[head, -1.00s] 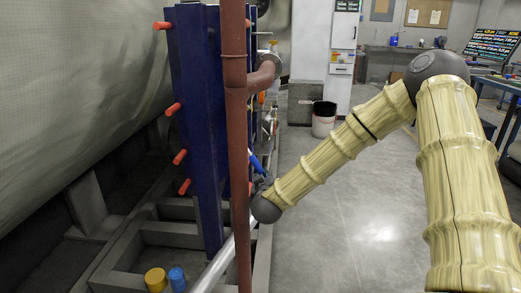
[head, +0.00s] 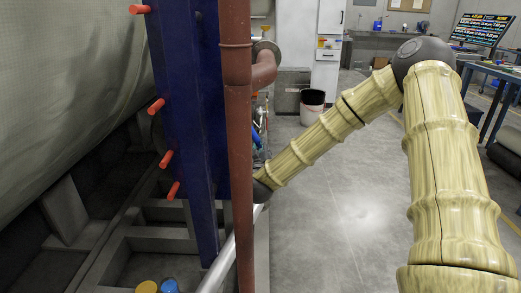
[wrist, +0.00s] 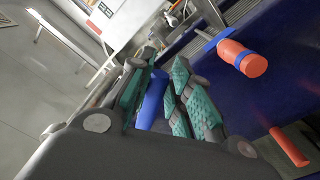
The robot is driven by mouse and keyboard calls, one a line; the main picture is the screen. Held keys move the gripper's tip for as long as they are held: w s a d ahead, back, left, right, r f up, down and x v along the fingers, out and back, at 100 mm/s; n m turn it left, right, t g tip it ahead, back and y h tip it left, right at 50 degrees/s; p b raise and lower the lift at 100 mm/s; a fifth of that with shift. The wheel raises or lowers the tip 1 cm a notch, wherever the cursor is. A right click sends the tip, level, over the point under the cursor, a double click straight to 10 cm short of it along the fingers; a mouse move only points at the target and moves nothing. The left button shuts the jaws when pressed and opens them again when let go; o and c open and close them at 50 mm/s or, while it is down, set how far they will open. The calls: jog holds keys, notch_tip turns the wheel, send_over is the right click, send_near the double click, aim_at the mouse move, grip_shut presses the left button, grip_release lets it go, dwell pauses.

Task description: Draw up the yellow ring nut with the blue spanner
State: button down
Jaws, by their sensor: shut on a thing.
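In the wrist view my gripper (wrist: 165,72) is shut on a blue bar, the blue spanner (wrist: 153,98), which lies between its teal pads. The spanner's far end is hidden by the fingers. In the head view the brown pipe and my arm hide most of the gripper, and I cannot make out the spanner's working end. I cannot pick out a yellow ring nut for sure in either view.
Orange rods (head: 166,159) stick out of the dark blue upright plate (head: 190,110). A brown pipe (head: 238,150) stands before the plate. Yellow (head: 146,287) and blue (head: 170,286) cylinders are low.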

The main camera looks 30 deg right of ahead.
jog(key=h, duration=0.1)
jog(key=m+h+b, duration=0.1)
jog(key=m+g+h+b, duration=0.1)
jog(key=shift+w+d+f, duration=0.15)
jog(key=shift+w+f, duration=0.1)
jog(key=shift+w+a+f+p+x, duration=0.1)
jog(key=shift+p+x, duration=0.1)
jog(key=shift+x, duration=0.6)
jog(key=shift+w+a+f+p+x, duration=0.15)
jog(key=shift+p+x, duration=0.1)
jog(key=shift+x, duration=0.6)
jog(key=shift+w+a+p+x, duration=0.1)
jog(key=shift+p+x, duration=0.1)
jog(key=shift+x, duration=1.9)
dwell(2.9)
jog(key=shift+w+a+f, duration=0.15)
jog(key=shift+a, duration=0.05)
